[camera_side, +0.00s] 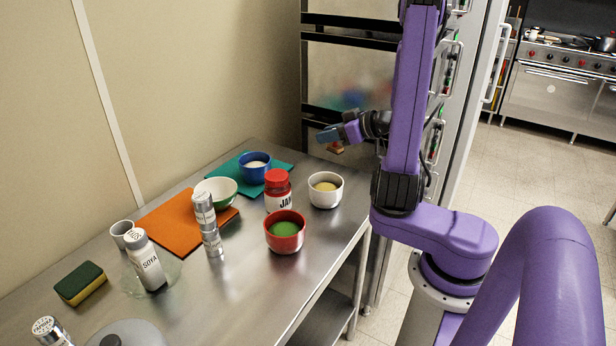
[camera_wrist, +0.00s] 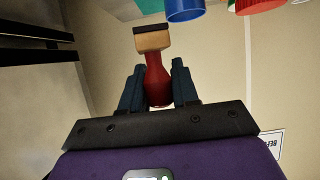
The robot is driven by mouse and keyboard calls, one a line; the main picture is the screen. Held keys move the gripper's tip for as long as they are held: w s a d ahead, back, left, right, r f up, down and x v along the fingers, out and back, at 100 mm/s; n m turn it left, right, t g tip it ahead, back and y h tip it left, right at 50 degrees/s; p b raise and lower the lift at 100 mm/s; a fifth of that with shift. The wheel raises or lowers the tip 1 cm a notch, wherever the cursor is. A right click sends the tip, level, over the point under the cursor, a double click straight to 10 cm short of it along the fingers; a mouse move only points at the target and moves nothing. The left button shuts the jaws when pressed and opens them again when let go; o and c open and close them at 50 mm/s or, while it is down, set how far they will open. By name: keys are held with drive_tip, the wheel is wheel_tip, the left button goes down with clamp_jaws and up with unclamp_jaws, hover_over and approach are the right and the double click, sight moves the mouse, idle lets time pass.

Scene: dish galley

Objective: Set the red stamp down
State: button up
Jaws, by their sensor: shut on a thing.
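The red stamp shows in the wrist view (camera_wrist: 157,78) with a red handle, a tan wooden block and a dark pad at its far end. My gripper (camera_wrist: 158,90) is shut on its red handle, one dark finger on each side. In the side view my gripper (camera_side: 328,136) is up in the air beyond the far end of the steel table (camera_side: 190,290). The stamp (camera_side: 335,149) shows there only as a small reddish and tan bit below the fingers, clear of the table.
A white bowl (camera_side: 326,203), a red bowl (camera_side: 285,248), a jam jar (camera_side: 277,206) and a blue bowl (camera_side: 254,177) crowd the far end. Bare steel shows along the right edge.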

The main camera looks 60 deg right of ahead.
drive_tip(key=w+d+f+y, duration=0.1)
drive_tip(key=w+f, duration=0.2)
drive_tip(key=w+d+f+n, duration=0.1)
drive_tip(key=w+f, duration=0.2)
drive_tip(key=w+d+f+n+y, duration=0.1)
drive_tip(key=w+f, duration=0.2)
drive_tip(key=w, duration=0.1)
drive_tip(key=shift+f+y, duration=0.3)
drive_tip(key=shift+f, duration=0.05)
drive_tip(key=shift+w+d+f, duration=0.1)
drive_tip(key=shift+w+f, duration=0.15)
drive_tip(key=shift+f, duration=1.6)
drive_tip(key=shift+f, duration=0.1)
drive_tip(key=o, duration=1)
drive_tip(key=shift+f, duration=0.1)
